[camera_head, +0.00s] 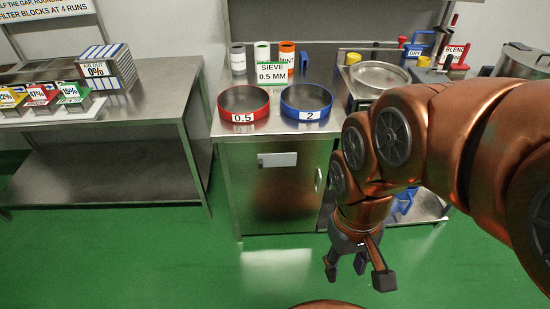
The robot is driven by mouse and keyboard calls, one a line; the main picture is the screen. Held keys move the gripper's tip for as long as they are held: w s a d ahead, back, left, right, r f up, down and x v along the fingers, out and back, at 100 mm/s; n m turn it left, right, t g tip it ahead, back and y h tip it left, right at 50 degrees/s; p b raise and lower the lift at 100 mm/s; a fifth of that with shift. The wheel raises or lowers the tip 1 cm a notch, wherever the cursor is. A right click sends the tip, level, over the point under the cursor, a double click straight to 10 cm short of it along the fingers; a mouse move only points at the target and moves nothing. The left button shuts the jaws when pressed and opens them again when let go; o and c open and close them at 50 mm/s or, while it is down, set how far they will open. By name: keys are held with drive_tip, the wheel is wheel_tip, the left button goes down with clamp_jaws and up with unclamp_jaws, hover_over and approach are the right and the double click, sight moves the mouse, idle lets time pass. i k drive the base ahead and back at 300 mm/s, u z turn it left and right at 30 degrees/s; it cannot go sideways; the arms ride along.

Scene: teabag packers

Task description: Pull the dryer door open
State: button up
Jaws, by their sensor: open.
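A closed metal door (278,195) fronts the cabinet under the middle counter. No readable label says it is the dryer. It has a pale blank-looking plate (277,159) near its top and a small upright handle (318,180) by its right edge. My gripper (358,273) hangs below and to the right of the handle, apart from it. It points down over the green floor, its fingers spread and empty. My copper arm covers the area right of the door.
A red ring sieve (243,118) and a blue ring sieve (305,115) stand on the counter above the door. A steel table (150,110) with labelled boxes stands at left. The green floor (200,270) before the door is clear. Equipment stands behind my arm at right.

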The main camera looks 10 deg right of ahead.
sight(301, 187)
drive_tip(key=u, duration=0.35)
drive_tip(key=k, duration=0.55)
drive_tip(key=u, duration=0.6)
